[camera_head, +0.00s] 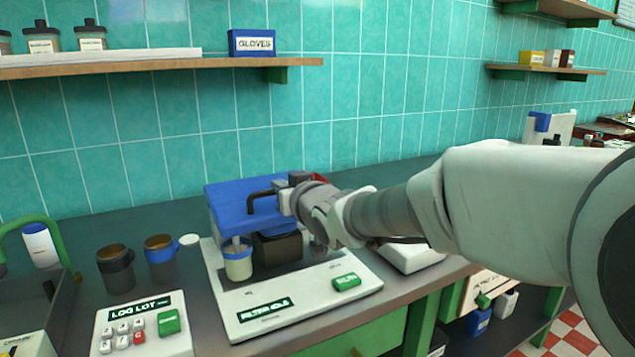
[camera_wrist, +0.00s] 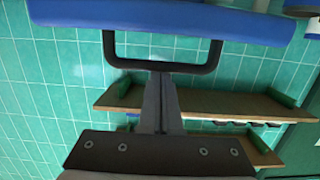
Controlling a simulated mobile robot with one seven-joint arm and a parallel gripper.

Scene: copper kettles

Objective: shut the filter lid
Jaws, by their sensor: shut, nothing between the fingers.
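The blue filter lid (camera_head: 228,205) is on the filter rig (camera_head: 275,308), a white-based machine on the counter. I cannot tell for sure whether a gap stays under it. Its black handle (camera_head: 258,198) sticks out toward my gripper (camera_head: 283,184). In the wrist view the lid (camera_wrist: 170,18) spans the top and the handle (camera_wrist: 207,58) hangs below it as a bracket. My gripper (camera_wrist: 160,76) is shut and empty, its fingertips at the middle of the handle's bar. Whether they touch it is unclear. My wrist hides the rig's right back part.
A cup with a blue rim (camera_head: 237,262) stands at the rig's front left, beside a dark block (camera_head: 277,247). Two jars (camera_head: 116,268) and a keypad box (camera_head: 143,328) are to the left. A wall shelf (camera_head: 150,66) is above. The counter behind the rig looks clear.

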